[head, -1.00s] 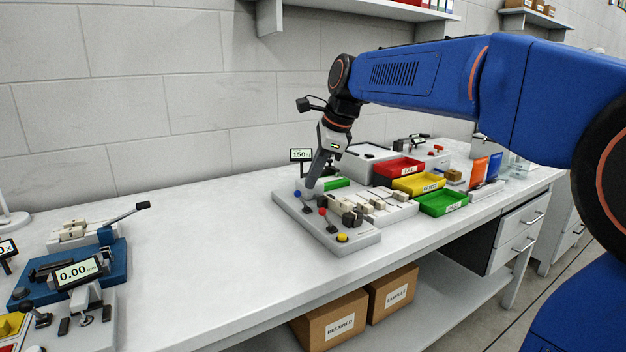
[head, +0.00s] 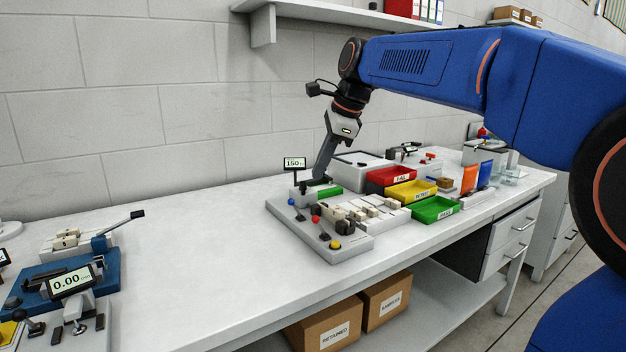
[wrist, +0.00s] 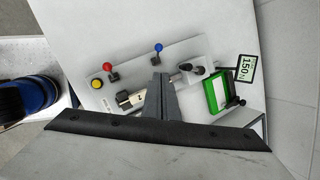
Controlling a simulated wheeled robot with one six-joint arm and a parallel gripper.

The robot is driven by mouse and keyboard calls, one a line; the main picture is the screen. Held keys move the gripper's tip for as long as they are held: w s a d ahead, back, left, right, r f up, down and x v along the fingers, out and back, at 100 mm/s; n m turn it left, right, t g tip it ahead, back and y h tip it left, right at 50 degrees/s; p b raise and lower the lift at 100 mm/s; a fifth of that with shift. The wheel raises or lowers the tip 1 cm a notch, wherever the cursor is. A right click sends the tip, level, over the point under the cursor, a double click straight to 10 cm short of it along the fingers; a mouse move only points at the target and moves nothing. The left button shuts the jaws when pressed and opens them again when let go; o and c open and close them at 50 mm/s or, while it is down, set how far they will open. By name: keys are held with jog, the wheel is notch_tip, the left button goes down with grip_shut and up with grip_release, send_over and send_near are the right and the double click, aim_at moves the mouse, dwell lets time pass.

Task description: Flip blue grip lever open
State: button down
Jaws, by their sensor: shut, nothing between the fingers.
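The blue-knobbed lever (head: 291,201) stands at the back left of the grey fixture plate (head: 345,252). In the wrist view its blue ball (wrist: 158,47) shows on a short dark stem, above my fingertips. My gripper (head: 319,179) is shut and empty. It hangs tilted over the back of the plate, to the right of the blue ball and apart from it. In the wrist view the closed fingers (wrist: 157,72) point toward the blue knob, close to a metal clamp shaft. Whether they touch anything is unclear.
A red-knobbed lever (head: 315,219) and a yellow button (head: 335,245) sit on the same plate. A display reading 150 (head: 294,163) stands behind it. Red (head: 376,175), yellow and green trays lie to the right.

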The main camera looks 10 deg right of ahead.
jog(key=s+r, duration=0.3)
jog(key=r, duration=0.4)
jog(key=shift+d, duration=0.35)
jog(key=s+d+f+n+h, duration=0.1)
jog(key=s+d+f+n, duration=0.3)
jog(key=s+f+n, duration=0.5)
jog(key=s+d+f+n+t+h, duration=0.1)
jog(key=s+d+f+n, duration=0.3)
jog(key=s+f+n, duration=0.6)
jog(key=s+f, duration=0.4)
jog(key=f, duration=0.3)
jog(key=s+f+h, duration=0.1)
jog(key=s+f, duration=0.4)
jog(key=f, duration=0.2)
jog(key=shift+f+n, duration=0.3)
jog(key=shift+f, duration=0.1)
